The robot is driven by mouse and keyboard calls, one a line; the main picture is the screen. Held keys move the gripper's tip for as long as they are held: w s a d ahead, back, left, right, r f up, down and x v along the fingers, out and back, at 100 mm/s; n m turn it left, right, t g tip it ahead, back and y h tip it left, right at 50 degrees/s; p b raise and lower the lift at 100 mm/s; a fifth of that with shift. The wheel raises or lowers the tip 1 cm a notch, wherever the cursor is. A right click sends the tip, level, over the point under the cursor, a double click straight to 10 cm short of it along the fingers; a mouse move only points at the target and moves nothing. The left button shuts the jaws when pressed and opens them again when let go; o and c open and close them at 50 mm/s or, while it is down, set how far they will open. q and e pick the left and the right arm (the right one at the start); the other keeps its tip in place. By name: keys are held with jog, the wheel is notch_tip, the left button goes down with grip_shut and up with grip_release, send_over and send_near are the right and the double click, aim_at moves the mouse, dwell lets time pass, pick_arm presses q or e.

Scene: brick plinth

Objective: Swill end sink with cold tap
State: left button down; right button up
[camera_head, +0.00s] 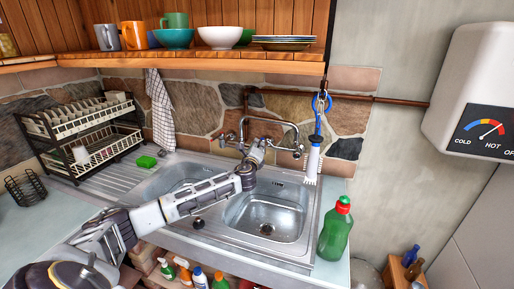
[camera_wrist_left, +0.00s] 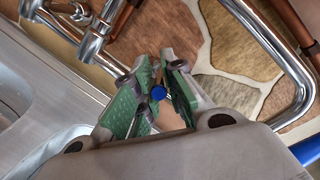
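The end sink (camera_head: 262,222) is the right-hand steel basin, with a drain in its floor. The chrome tap (camera_head: 272,121) is on the stone wall behind, its spout arching right; I see no running water. In the left wrist view the green-padded fingers of my left gripper (camera_wrist_left: 158,88) are shut around the blue-capped cold tap handle (camera_wrist_left: 158,92). The fingers hide most of the handle. My right gripper is out of view.
A green bottle (camera_head: 336,230) with a red cap stands at the counter's right front. A white brush (camera_head: 313,160) hangs right of the tap. A dish rack (camera_head: 80,135) and green sponge (camera_head: 146,161) are left. A shelf (camera_head: 200,57) with crockery runs above.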

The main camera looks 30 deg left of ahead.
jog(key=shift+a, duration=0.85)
pick_arm(q)
jog(key=shift+d+y, duration=0.1)
jog(key=shift+y, duration=0.2)
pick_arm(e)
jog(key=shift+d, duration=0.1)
pick_arm(q)
jog(key=w+d+n+g+y+b, duration=0.3)
jog(key=d+n+g+y, duration=0.1)
jog(key=n+g+y, duration=0.5)
jog(key=shift+w+d+n+g+y, duration=0.3)
jog(key=shift+w+d+g, duration=0.1)
jog(key=shift+g, duration=0.3)
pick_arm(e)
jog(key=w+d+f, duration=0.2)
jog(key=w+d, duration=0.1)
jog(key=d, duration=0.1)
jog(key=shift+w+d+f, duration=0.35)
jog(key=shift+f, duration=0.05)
pick_arm(q)
jog(key=shift+f, duration=0.1)
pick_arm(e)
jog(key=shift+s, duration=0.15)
